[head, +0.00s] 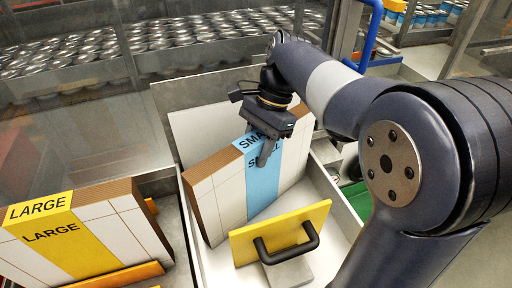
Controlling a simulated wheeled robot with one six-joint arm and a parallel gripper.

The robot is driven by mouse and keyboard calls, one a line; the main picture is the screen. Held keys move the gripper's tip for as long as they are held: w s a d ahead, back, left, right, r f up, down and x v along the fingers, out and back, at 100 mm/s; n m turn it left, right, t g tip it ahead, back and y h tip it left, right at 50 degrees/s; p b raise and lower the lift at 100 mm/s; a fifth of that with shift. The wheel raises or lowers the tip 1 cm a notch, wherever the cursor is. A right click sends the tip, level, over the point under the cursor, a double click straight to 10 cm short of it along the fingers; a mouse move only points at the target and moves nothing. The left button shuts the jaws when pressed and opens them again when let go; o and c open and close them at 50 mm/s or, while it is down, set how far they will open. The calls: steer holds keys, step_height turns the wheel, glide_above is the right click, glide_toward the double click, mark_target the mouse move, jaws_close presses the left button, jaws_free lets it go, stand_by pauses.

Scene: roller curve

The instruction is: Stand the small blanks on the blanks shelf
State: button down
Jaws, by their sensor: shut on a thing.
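The small blanks (232,197) are a flat white bundle with brown edges and a blue band marked SMALL. The bundle stands on edge, leaning a little, in a pale metal bay between a white back panel (196,125) and a yellow plate with a black handle (280,232). My gripper (266,146) is over its top edge at the blue band, shut on it from above. One finger shows on the near face; the other is hidden behind the bundle. The bundle's bottom edge is partly hidden by the yellow plate.
A large bundle with a yellow band marked LARGE (72,238) stands in the bay to the left, with orange pieces beside it. Many cans (190,35) fill a conveyor behind a clear guard. A blue handle (372,40) and a green part (357,200) are at right.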

steer(key=c, duration=0.9)
jaws_free()
steer(key=shift+f, duration=0.1)
steer(key=p+v, duration=0.1)
steer(key=v, duration=1.1)
